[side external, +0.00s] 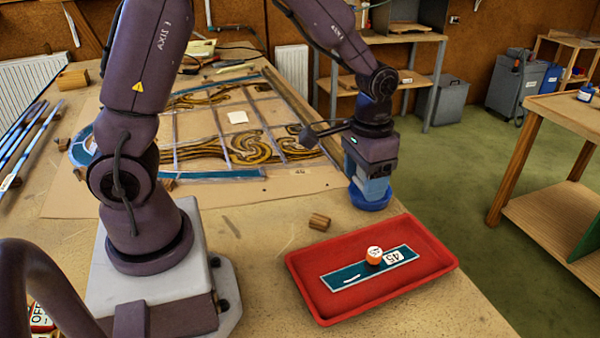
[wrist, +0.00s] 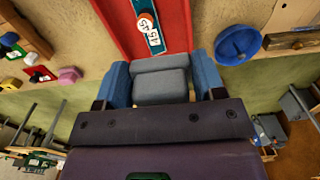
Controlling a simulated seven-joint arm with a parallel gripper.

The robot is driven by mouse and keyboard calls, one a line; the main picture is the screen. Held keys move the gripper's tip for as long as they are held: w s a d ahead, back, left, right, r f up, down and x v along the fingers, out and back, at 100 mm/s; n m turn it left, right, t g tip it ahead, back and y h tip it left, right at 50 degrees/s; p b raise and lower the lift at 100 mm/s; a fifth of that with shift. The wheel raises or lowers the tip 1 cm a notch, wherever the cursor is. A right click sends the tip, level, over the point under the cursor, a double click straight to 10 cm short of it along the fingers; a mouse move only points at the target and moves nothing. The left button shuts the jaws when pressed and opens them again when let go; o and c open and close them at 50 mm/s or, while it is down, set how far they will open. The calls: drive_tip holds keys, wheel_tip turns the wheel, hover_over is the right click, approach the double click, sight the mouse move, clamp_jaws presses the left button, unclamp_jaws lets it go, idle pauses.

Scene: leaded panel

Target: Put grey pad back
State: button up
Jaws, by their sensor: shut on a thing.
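The grey pad (wrist: 160,88) shows in the wrist view as a grey block between the two blue fingers of my gripper (wrist: 163,73). My gripper is shut on it. In the side external view my gripper (side external: 371,188) points down near the table's right edge, behind the red tray (side external: 330,262) and left of its far corner. The pad is hard to make out there. In the wrist view the red tray (wrist: 114,22) lies beyond the pad.
A teal glass strip (side external: 345,276) labelled 45 lies in the tray, with a small orange-and-white piece (side external: 374,255) on it. A round blue object (side external: 370,204) shows below my gripper. A small wooden block (side external: 319,221) lies nearby. The leaded panel (side external: 245,130) covers the table behind.

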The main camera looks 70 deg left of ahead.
drive_tip(key=s+a+f+n, duration=0.2)
drive_tip(key=a, duration=0.5)
drive_tip(key=n, duration=0.7)
hover_over(270, 213)
wheel_tip(270, 213, down, 12)
drive_tip(key=shift+f, duration=2.35)
drive_tip(key=shift+f, duration=0.1)
drive_tip(key=o, duration=0.9)
drive_tip(key=shift+c, duration=0.2)
